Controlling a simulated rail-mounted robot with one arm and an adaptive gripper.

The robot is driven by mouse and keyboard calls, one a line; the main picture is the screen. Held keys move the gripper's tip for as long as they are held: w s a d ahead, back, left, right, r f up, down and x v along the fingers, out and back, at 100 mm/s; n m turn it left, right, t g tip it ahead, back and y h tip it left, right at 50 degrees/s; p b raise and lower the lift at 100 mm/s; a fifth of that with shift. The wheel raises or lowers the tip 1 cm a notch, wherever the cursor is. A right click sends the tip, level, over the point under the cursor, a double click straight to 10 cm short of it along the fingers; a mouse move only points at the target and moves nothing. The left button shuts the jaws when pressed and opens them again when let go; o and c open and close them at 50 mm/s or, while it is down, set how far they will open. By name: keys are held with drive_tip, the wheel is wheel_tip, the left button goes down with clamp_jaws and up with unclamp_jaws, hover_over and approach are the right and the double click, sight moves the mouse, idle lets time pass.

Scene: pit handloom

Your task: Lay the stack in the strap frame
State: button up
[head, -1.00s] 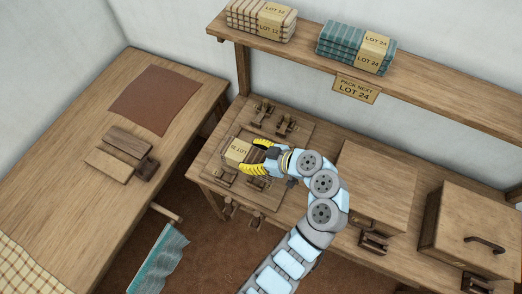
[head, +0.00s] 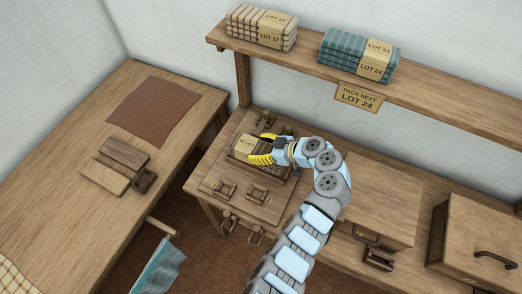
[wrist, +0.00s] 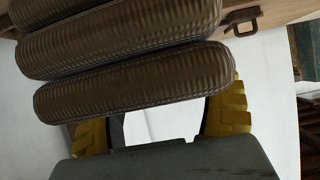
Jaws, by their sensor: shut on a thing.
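My gripper (head: 263,148) is shut on a brown folded stack (head: 240,155) with a tan label, whose lettering faces upside down and is too small to read surely. The wrist view shows the stack's layered brown folds (wrist: 130,85) between the yellow fingers. The strap frame (head: 213,188) is a wooden board with small wooden brackets on the bench. The stack is over its rear part and hides some rear brackets. I cannot tell whether it touches the board. Two front brackets (head: 226,190) show clear of the stack.
A teal LOT 24 stack (head: 345,56) and a checked LOT 12 stack (head: 250,29) sit on the shelf (head: 440,95) above. A sign (head: 358,96) reading PACK NEXT LOT 24 hangs from it. A wooden box (head: 480,235) stands right. The left table holds wooden blocks (head: 124,153) and brown cloth (head: 153,109).

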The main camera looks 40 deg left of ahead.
sight(261, 146)
drive_tip(key=shift+w+a+f, duration=0.3)
drive_tip(key=shift+w+f, duration=0.2)
drive_tip(key=shift+f, duration=0.2)
drive_tip(key=shift+w+a+f, duration=0.3)
drive_tip(key=shift+w+f, duration=0.15)
drive_tip(key=shift+f, duration=0.2)
drive_tip(key=shift+w+a+f, duration=0.3)
drive_tip(key=shift+w+f, duration=0.2)
drive_tip(key=shift+f, duration=0.2)
drive_tip(key=shift+f, duration=0.1)
drive_tip(key=shift+w+f+b, duration=0.1)
drive_tip(key=shift+f+b, duration=0.05)
drive_tip(key=shift+b, duration=0.15)
drive_tip(key=shift+f, duration=1.5)
drive_tip(key=shift+f, duration=0.15)
drive_tip(key=o, duration=1.2)
drive_tip(key=v, duration=1.2)
drive_tip(key=shift+b, duration=0.3)
